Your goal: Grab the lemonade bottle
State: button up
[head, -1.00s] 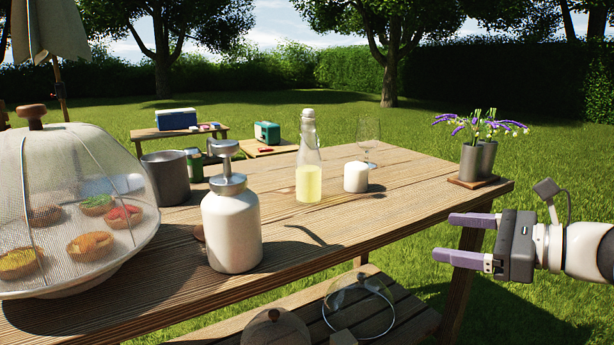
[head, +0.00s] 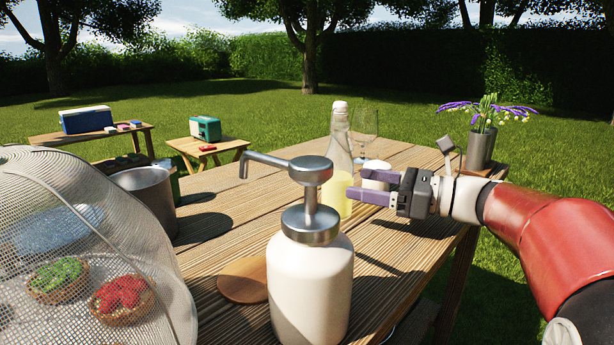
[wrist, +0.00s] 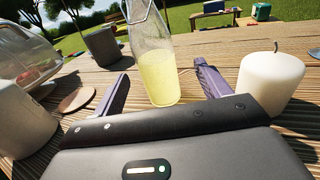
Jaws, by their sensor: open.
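The lemonade bottle (head: 343,165) is clear glass, part filled with pale yellow liquid, and stands upright on the wooden table. In the wrist view the bottle (wrist: 158,75) stands ahead of my gripper, centred between the two purple fingers. My gripper (head: 362,190) is open and empty, at the bottle's right side in the head view, with its fingertips close to the lower part. In the wrist view my gripper (wrist: 163,85) has its fingers apart on either side of the bottle's base. I cannot tell if either finger touches the glass.
A white candle (wrist: 270,83) stands just right of my right finger. A white pump dispenser (head: 310,280) stands in the foreground. A mesh food cover (head: 110,230) is at left, near a grey pot (head: 150,190). A wine glass (head: 365,125) and flower pot (head: 481,148) are behind.

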aim_at(338, 168)
jog(key=x, duration=0.7)
jog(key=shift+s+a+r, duration=0.1)
jog(key=shift+s+a, duration=0.15)
jog(key=shift+a, duration=0.15)
jog(key=c, duration=1.3)
jog(key=shift+c, duration=0.6)
jog(key=shift+r, duration=0.15)
